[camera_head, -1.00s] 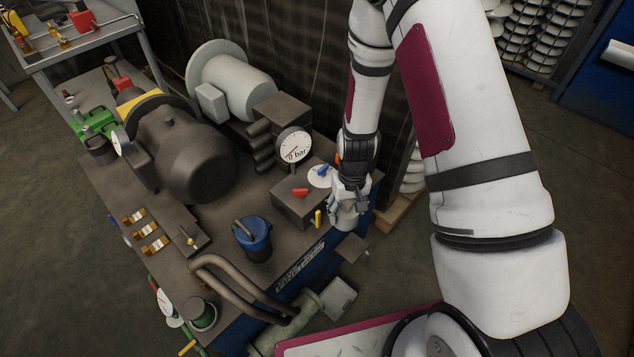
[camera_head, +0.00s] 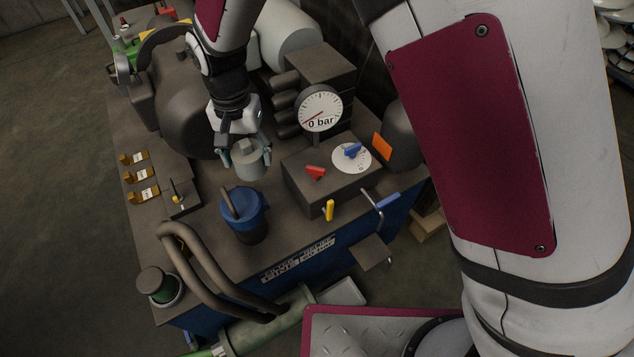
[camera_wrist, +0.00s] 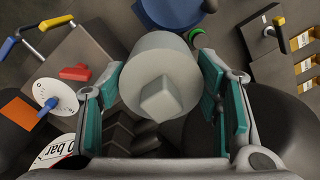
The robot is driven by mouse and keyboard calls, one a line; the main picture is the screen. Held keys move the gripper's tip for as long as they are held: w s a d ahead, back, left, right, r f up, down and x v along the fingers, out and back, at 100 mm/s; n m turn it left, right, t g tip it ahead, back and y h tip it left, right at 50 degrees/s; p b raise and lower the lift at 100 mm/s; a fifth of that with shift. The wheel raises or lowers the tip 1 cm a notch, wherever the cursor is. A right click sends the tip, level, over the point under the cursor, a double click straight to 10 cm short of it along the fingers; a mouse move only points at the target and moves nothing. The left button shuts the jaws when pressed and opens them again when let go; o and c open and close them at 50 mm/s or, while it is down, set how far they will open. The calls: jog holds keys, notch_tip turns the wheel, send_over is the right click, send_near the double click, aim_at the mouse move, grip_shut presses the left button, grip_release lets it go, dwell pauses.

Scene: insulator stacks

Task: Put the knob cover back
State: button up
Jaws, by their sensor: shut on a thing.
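My gripper (camera_head: 246,154) is shut on a light grey round cover (camera_head: 250,164) with a square boss on its end. In the wrist view the cover (camera_wrist: 160,80) sits between the teal finger pads. My gripper holds it above the bench, left of the dark control box. A blue knob (camera_head: 352,151) on a white dial (camera_head: 346,163) is uncovered on top of that box. The dial also shows in the wrist view (camera_wrist: 65,95), at the left. The cover is well apart from the knob.
A red lever (camera_head: 315,173) sits beside the dial, and a yellow lever (camera_head: 329,210) and a blue-handled lever (camera_head: 387,201) are at the box's front. A pressure gauge (camera_head: 320,108) stands behind it.

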aim_at(316, 169)
jog(key=shift+s+a+f, duration=0.15)
jog(key=shift+s+a, duration=0.1)
jog(key=shift+a, duration=0.25)
jog(key=w+d, duration=0.1)
jog(key=d, duration=0.3)
jog(key=w+d+f+b, duration=0.1)
jog(key=d, duration=0.4)
jog(key=w+d+b, duration=0.1)
jog(key=w+d, duration=0.1)
jog(key=d, duration=0.3)
jog(key=shift+d+f, duration=0.2)
jog(key=shift+d, duration=0.05)
jog(key=shift+w+d+f+b, duration=0.15)
jog(key=shift+f+b, duration=0.6)
jog(key=shift+f, duration=1)
jog(key=shift+f, duration=0.4)
jog(key=shift+f+b, duration=0.2)
jog(key=shift+b, duration=0.1)
jog(key=o, duration=1.3)
